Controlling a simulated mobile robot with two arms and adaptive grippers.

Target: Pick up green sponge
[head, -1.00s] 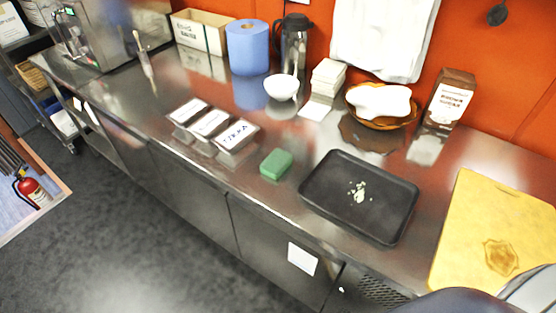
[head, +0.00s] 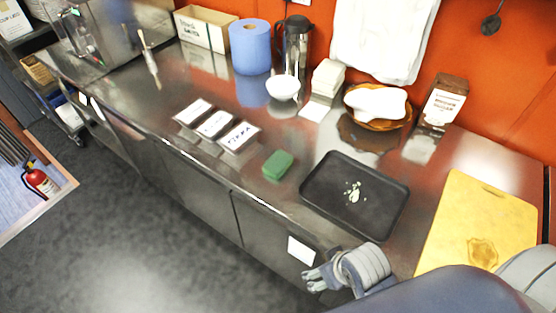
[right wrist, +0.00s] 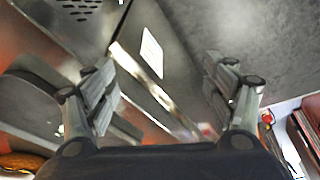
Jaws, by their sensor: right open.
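The green sponge (head: 278,164) lies on the steel counter in the head view, between the labelled boxes and the black tray. My right gripper (head: 312,277) is in front of the counter's front edge, low in the head view and nearer to me than the sponge. In the right wrist view its two fingers (right wrist: 165,95) are spread apart with nothing between them. The sponge cannot be made out in the right wrist view. My left gripper is not in view.
The black tray (head: 335,210) with pale scraps sits right of the sponge. A white bowl (head: 283,88) and a yellow cutting board (head: 500,215) are also on the counter. Bare counter lies around the sponge.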

